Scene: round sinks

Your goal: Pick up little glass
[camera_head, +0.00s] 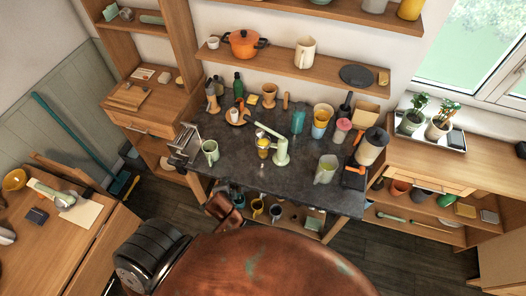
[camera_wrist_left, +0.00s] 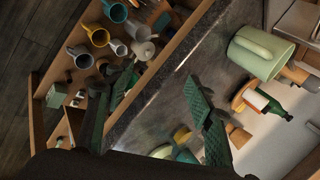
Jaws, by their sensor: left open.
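In the head view, what looks like a little glass (camera_head: 263,147) with something yellow in it stands under the arm of a pale green press (camera_head: 281,150) on the dark tabletop (camera_head: 235,170). My left gripper (camera_wrist_left: 166,90) shows in the left wrist view with two textured dark green fingers spread apart and nothing between them. It is near the table's front edge. A pale green mug (camera_wrist_left: 258,50) is beyond it at the upper right. I cannot tell the little glass for certain in the wrist view. My right gripper is out of view.
The green mug (camera_head: 210,151) stands left of the glass, and a pale jug (camera_head: 326,168) stands to its right. Cups and bottles crowd the table's back. Several mugs, one yellow (camera_wrist_left: 97,35), are on the shelf below. The tabletop's front left is mostly clear.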

